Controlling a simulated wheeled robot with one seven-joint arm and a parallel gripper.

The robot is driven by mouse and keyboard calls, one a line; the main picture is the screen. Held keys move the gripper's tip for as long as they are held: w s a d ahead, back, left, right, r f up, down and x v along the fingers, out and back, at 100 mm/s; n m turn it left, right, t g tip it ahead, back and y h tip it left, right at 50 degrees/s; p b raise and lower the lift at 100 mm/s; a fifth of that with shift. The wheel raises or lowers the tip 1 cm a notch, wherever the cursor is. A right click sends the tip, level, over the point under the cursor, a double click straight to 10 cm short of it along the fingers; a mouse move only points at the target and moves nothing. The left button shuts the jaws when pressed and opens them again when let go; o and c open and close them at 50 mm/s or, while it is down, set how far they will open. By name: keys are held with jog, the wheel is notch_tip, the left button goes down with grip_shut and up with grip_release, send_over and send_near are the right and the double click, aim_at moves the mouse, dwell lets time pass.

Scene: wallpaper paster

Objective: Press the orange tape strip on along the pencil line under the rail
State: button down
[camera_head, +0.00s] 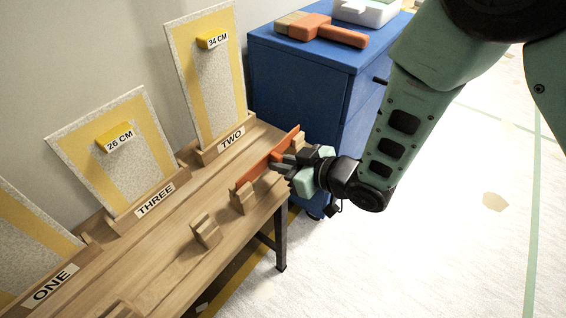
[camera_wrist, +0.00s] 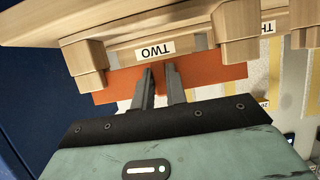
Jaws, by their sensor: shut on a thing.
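The orange tape strip (camera_head: 251,174) is a long flat band, held on edge above the right end of the wooden bench, near its front edge. It also shows in the wrist view (camera_wrist: 215,79), reaching out on both sides of the fingers. My gripper (camera_head: 280,161) is shut on the strip near its middle; its two grey fingertips show in the wrist view (camera_wrist: 160,69). The strip's lower left end is close to a notched wooden block (camera_head: 243,197); I cannot tell if they touch. I see no pencil line and cannot make out the rail.
Boards stand in wooden holders marked ONE (camera_head: 52,284), THREE (camera_head: 155,200) and TWO (camera_head: 231,139) along the wall. Another notched block (camera_head: 205,231) stands on the bench (camera_head: 165,262). A blue cabinet (camera_head: 300,75) with an orange-handled brush (camera_head: 325,30) stands behind. The floor at right is open.

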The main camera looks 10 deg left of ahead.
notch_tip(320, 180, up, 7)
jog(key=p, duration=0.4)
jog(key=shift+f, duration=0.2)
dwell(0.3)
dwell(0.4)
